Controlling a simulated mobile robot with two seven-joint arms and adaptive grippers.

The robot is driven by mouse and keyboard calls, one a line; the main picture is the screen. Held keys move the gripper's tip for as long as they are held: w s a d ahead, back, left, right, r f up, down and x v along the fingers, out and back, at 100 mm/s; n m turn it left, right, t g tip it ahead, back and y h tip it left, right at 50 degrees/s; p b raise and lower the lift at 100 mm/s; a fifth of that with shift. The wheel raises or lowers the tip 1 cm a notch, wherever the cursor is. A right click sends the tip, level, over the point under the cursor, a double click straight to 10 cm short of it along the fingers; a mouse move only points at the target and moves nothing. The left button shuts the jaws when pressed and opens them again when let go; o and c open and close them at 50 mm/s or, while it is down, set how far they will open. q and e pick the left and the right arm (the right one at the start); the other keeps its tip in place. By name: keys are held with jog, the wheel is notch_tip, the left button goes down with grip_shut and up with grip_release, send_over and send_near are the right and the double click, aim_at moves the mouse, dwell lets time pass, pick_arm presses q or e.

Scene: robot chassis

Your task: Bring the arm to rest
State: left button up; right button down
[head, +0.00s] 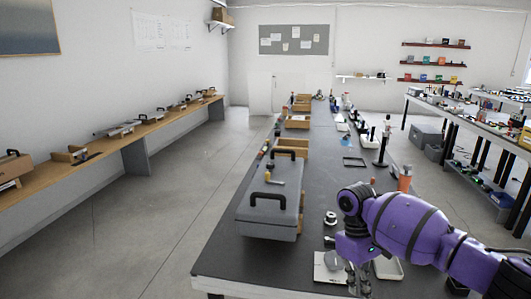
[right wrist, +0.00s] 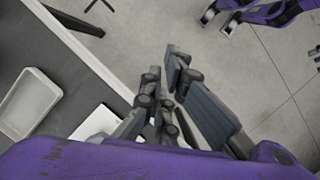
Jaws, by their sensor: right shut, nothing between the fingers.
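My purple right arm comes in from the right in the head view, over the near end of the long dark table (head: 262,258). My right gripper (head: 360,280) points down near the table's front right, beside a white square plate (head: 322,270) and a shallow white tray (head: 388,270). In the right wrist view the gripper (right wrist: 165,82) is shut with nothing between its fingers, over the table edge and floor. The tray (right wrist: 30,103) and part of the plate (right wrist: 97,122) show at left there. My left gripper is not in view.
A grey toolbox (head: 268,212) with a black handle stands at the table's left edge. An orange cup (head: 405,180) and a small round part (head: 330,218) stand near my arm. Wooden trays lie farther back. Open floor (head: 170,200) lies left of the table.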

jog(key=w+a+f+n+t+y, duration=0.25)
jog(key=w+a+t, duration=0.35)
jog(key=w+a, duration=0.4)
jog(key=s+a+f+t+y, duration=0.45)
jog(key=s+a+f, duration=0.2)
jog(key=a, duration=0.25)
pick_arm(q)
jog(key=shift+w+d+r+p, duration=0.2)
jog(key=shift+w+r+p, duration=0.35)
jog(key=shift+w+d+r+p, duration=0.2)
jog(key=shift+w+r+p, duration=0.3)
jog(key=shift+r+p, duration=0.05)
pick_arm(e)
jog(key=s+d+f+m+h, duration=0.1)
jog(key=s+d+f, duration=0.3)
jog(key=s, duration=0.9)
jog(key=s+d+f+m+h, duration=0.2)
jog(key=s+d+f, duration=0.3)
jog(key=s, duration=0.7)
jog(key=s+d+f+m+t+h, duration=0.1)
jog(key=s+d+f+m, duration=0.3)
jog(key=s, duration=0.9)
jog(key=shift+s+d+f+h, duration=0.35)
jog(key=shift+d+f+h, duration=0.25)
jog(key=shift+f, duration=0.05)
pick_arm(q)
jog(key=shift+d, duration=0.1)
